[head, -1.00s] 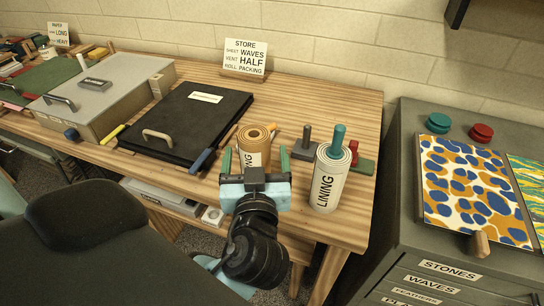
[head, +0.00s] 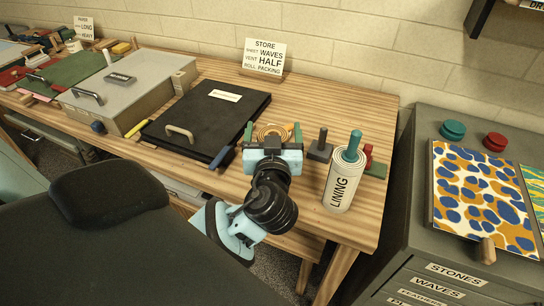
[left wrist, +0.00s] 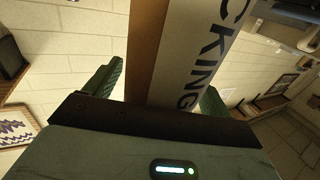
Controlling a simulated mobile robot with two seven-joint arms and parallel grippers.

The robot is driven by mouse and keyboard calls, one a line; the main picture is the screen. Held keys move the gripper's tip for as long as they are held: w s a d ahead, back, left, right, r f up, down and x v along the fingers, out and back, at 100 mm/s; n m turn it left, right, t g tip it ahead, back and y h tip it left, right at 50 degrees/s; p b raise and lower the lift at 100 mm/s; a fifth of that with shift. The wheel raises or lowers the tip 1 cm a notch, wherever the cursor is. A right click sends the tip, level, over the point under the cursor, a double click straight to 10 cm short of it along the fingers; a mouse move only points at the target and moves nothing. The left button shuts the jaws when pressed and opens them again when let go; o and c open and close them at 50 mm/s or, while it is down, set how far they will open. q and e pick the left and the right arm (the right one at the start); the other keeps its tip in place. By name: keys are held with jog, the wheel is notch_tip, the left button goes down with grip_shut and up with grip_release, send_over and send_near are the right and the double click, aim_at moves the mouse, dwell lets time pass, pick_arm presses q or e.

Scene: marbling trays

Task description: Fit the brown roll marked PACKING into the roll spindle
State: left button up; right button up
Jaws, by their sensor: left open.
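The brown roll (head: 270,131) stands upright on the wooden bench, mostly hidden behind my left gripper (head: 273,133); its coiled top shows. In the left wrist view, the roll (left wrist: 146,50) with its white label reading "CKING" rises between the fingers (left wrist: 160,92). The left gripper is open, with one green finger on each side of the roll; I cannot tell if they touch it. A dark upright post on a square base (head: 321,147), which looks like the roll spindle, stands bare just right of the roll. My right gripper is not in view.
A white LINING roll (head: 341,186) with a teal-topped post stands near the right front of the bench. A small red and green item (head: 374,164) sits behind it. A black lidded tray (head: 206,121) lies left. A sign (head: 263,56) stands at the back.

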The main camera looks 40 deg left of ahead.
pick_arm(q)
jog(key=shift+c, duration=0.4)
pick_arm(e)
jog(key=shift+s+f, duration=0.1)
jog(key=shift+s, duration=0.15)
